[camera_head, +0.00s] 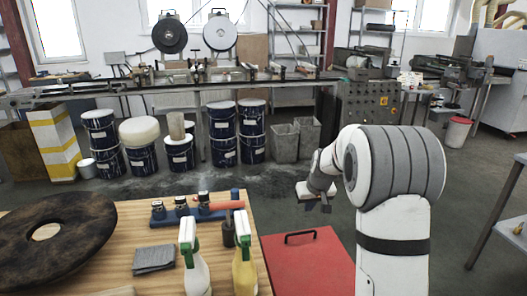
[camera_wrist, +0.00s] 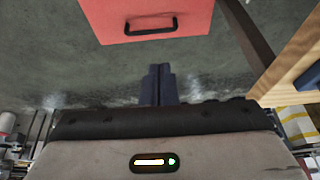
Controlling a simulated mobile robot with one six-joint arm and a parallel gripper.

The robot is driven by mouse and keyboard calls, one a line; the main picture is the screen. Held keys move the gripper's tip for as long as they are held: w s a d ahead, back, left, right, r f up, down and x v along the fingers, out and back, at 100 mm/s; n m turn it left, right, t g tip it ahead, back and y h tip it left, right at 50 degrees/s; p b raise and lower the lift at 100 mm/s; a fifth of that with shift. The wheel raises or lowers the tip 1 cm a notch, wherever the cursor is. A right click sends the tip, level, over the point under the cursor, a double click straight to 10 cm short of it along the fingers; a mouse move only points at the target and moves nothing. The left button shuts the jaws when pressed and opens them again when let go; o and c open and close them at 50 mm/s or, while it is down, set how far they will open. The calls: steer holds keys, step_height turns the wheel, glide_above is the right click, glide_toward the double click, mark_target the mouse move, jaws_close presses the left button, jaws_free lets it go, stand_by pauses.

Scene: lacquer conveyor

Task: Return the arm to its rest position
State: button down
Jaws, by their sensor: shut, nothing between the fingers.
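My arm rises at the right of the head view, bent, with its wrist turned away toward the conveyor. My gripper (camera_head: 320,207) hangs at the end of it, past the far edge of the red lid (camera_head: 305,262), pointing down over the floor. In the wrist view the two dark blue fingers (camera_wrist: 159,72) are together, with nothing between them. The red lid with its black handle shows at the top of that view (camera_wrist: 190,20), apart from the fingers.
A wooden table (camera_head: 125,240) at front left bears a dark round disc (camera_head: 75,235), a grey cloth (camera_head: 154,258), spray bottles (camera_head: 192,265) and a blue tool rack (camera_head: 190,218). Blue drums (camera_head: 222,140) and grey bins (camera_head: 285,143) stand under the conveyor (camera_head: 150,92). Open floor (camera_head: 265,185) lies between.

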steer(key=s+a+r+g+p, duration=0.1)
steer(key=s+a+r+p, duration=0.1)
steer(key=s+r, duration=0.6)
steer(key=s+a+r+p, duration=0.25)
steer(key=s+r, duration=0.25)
steer(key=s, duration=0.6)
steer(key=s+a+r+m+p, duration=0.1)
steer(key=s+p, duration=0.2)
steer(key=s, duration=1.4)
steer(key=shift+a+r+g+h, duration=0.15)
steer(key=shift+g+h, duration=0.15)
steer(key=shift+g, duration=0.1)
